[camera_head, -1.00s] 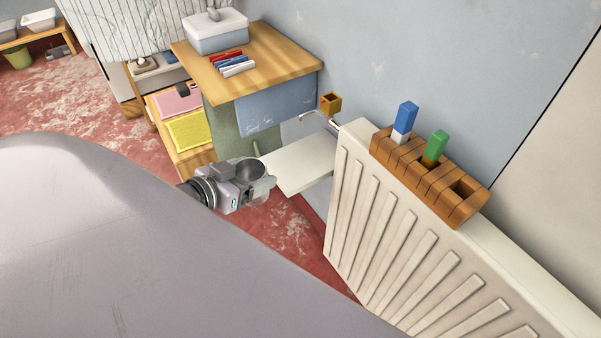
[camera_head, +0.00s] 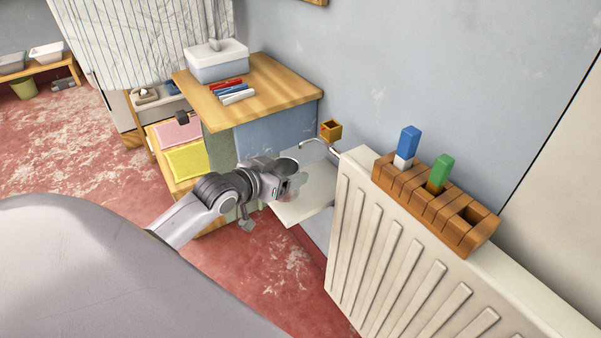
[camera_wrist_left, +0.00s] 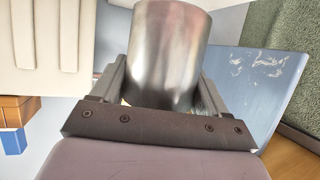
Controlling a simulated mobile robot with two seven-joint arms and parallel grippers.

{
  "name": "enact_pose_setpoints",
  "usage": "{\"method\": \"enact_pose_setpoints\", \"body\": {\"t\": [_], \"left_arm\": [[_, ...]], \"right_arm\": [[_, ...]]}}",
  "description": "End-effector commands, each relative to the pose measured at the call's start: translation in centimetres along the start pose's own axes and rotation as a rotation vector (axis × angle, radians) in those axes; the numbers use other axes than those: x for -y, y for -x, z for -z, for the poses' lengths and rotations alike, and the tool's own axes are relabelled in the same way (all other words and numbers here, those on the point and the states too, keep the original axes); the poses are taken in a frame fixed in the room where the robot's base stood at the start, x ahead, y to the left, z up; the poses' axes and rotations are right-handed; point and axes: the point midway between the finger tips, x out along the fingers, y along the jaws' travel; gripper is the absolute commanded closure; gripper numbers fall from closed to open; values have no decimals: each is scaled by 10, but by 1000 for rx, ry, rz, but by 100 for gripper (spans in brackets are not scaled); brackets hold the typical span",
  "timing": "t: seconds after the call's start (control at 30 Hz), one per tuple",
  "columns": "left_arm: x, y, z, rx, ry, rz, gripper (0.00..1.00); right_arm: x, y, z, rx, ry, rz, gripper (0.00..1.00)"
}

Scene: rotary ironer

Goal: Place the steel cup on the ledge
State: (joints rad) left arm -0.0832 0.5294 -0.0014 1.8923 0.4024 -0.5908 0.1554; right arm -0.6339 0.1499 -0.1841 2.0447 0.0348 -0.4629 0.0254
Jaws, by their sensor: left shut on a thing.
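The steel cup (camera_wrist_left: 168,55) fills the space between the fingers of my left gripper (camera_wrist_left: 163,78) in the left wrist view. My left gripper (camera_head: 290,184) is shut on the cup. It appears over the near left part of the white ledge (camera_head: 312,197), which sits low against the wall beside the radiator. The gap between cup and ledge cannot be told. My right gripper is out of view.
The white radiator (camera_head: 400,260) stands right of the ledge, with a slotted wooden block (camera_head: 430,205) on top. A thin bent metal pipe (camera_head: 318,142) rises behind the ledge. A wooden-topped cabinet (camera_head: 280,90) stands to the left at the back.

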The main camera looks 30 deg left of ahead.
Motion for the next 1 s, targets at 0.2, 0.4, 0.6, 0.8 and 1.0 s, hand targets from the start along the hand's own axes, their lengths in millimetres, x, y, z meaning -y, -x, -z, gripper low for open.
{"method": "enact_pose_setpoints", "body": {"t": [0.2,0.4,0.6,0.8,1.0], "left_arm": [[0,-34,14,-4,1,0,57],[0,-51,21,-1,0,0,57],[-1,-58,9,2,1,-1,57],[0,-66,-12,1,0,0,57],[0,-65,-11,-1,-1,0,57]], "right_arm": [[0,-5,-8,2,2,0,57],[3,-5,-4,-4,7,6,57],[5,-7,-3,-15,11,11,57],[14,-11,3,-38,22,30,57],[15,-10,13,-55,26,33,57]]}}
